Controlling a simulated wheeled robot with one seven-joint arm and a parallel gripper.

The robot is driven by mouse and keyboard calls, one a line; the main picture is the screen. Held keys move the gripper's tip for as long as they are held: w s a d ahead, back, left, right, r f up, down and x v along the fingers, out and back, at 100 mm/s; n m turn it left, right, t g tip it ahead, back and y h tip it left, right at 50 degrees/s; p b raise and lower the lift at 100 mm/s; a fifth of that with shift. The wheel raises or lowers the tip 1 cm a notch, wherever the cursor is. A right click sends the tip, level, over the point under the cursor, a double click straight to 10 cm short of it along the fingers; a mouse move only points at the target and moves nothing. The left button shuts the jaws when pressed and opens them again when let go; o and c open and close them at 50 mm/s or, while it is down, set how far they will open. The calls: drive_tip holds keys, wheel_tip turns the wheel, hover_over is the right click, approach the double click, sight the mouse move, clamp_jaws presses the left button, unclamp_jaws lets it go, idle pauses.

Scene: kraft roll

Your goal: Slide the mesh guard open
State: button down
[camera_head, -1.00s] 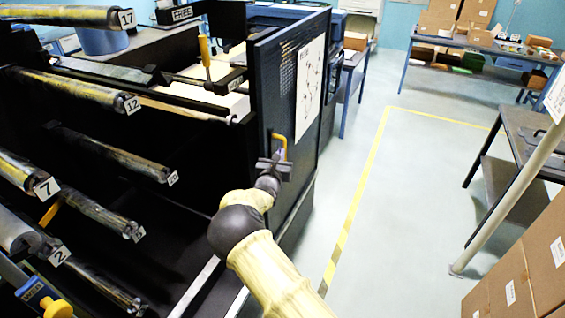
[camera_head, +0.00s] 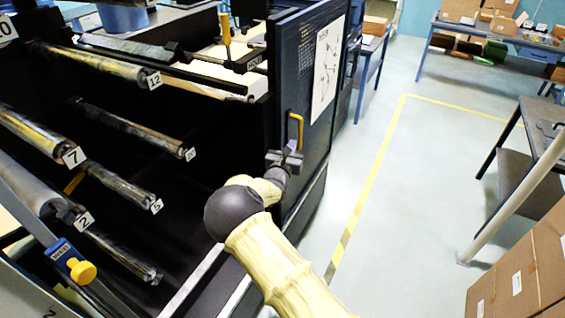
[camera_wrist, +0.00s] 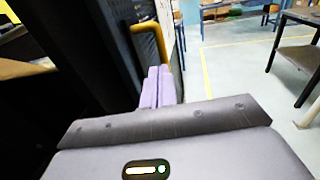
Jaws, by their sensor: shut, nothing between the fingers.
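The mesh guard (camera_head: 290,75) is a dark blue panel with a perforated area and a white sheet on it, standing at the right end of the black roll rack. Its yellow handle (camera_head: 296,128) is upright on the panel's face and also shows in the wrist view (camera_wrist: 150,40). My gripper (camera_head: 291,150) is at the lower part of the handle. In the wrist view its pale fingers (camera_wrist: 157,88) are together, just below and in front of the handle. I cannot tell whether they touch the handle. Nothing shows between them.
The rack to the left holds several numbered rollers (camera_head: 120,185). A blue tag with a yellow knob (camera_head: 78,265) is at lower left. Cardboard boxes (camera_head: 520,265) and a dark table (camera_head: 540,125) stand at right. The floor (camera_head: 400,200) between them is clear.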

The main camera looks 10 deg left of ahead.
drive_tip(key=s+b, duration=0.1)
drive_tip(key=s, duration=0.6)
drive_tip(key=shift+a+b, duration=0.25)
drive_tip(key=shift+b, duration=0.15)
drive_tip(key=shift+s, duration=0.15)
drive_tip(key=s+d+f+m+g+h, duration=0.1)
drive_tip(key=s+d+m+g+h, duration=0.3)
drive_tip(key=d, duration=0.5)
drive_tip(key=s+d+m+g+h, duration=0.1)
drive_tip(key=d+m+g, duration=0.2)
drive_tip(key=d+m, duration=0.5)
drive_tip(key=s+d+f+m+g+h, duration=0.1)
drive_tip(key=s+d+m+g+h, duration=0.25)
drive_tip(key=d, duration=0.65)
drive_tip(key=s+d+r+m+g+y, duration=0.2)
drive_tip(key=s+m+y, duration=0.3)
drive_tip(key=s+m, duration=0.5)
drive_tip(key=s+d+r+m+g+y, duration=0.1)
drive_tip(key=s+r+m+g+y, duration=0.1)
drive_tip(key=s+m, duration=0.7)
drive_tip(key=s+g+y, duration=0.1)
drive_tip(key=y, duration=0.1)
drive_tip(key=shift+d+r+m+y, duration=0.35)
